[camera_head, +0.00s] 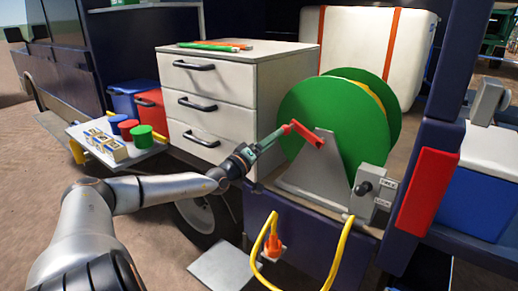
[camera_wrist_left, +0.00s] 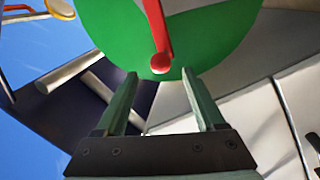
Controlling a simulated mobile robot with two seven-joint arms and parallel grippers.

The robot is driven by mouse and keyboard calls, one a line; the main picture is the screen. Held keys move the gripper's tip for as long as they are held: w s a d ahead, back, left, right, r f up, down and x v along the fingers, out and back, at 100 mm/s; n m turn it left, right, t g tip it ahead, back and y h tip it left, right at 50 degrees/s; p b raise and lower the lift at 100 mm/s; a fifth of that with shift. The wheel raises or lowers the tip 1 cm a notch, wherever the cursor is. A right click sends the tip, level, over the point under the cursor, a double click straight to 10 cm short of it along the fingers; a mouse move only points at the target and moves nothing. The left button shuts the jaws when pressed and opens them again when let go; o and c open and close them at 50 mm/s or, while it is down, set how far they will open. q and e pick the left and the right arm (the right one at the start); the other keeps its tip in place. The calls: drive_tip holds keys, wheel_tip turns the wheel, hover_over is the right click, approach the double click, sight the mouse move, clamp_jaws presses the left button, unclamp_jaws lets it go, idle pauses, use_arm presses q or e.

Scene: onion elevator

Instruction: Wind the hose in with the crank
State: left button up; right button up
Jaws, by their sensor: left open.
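The green hose reel (camera_head: 330,115) stands upright on a grey bracket (camera_head: 313,178) on the vehicle's bed. Its red crank (camera_head: 308,137) is on the near side, with its handle pointing left toward my arm. My left gripper (camera_head: 277,134) is open at the crank handle's end. In the left wrist view the red crank knob (camera_wrist_left: 160,63) shows between and just beyond the two open fingertips (camera_wrist_left: 159,78). I cannot tell whether a finger touches it. The yellow hose (camera_head: 343,250) hangs below the reel over the edge. My right gripper is not in view.
A grey lock box (camera_head: 371,188) with a black-knobbed lever sits right of the bracket. A white drawer cabinet (camera_head: 232,92) stands left of the reel. A red post pad (camera_head: 428,190) is at right. An orange plug (camera_head: 272,247) hangs below; a tray (camera_head: 120,152) holds cans at left.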

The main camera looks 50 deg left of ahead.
use_arm(q)
drive_tip(key=shift+p+v, duration=1.3)
drive_tip(key=shift+v, duration=1.45)
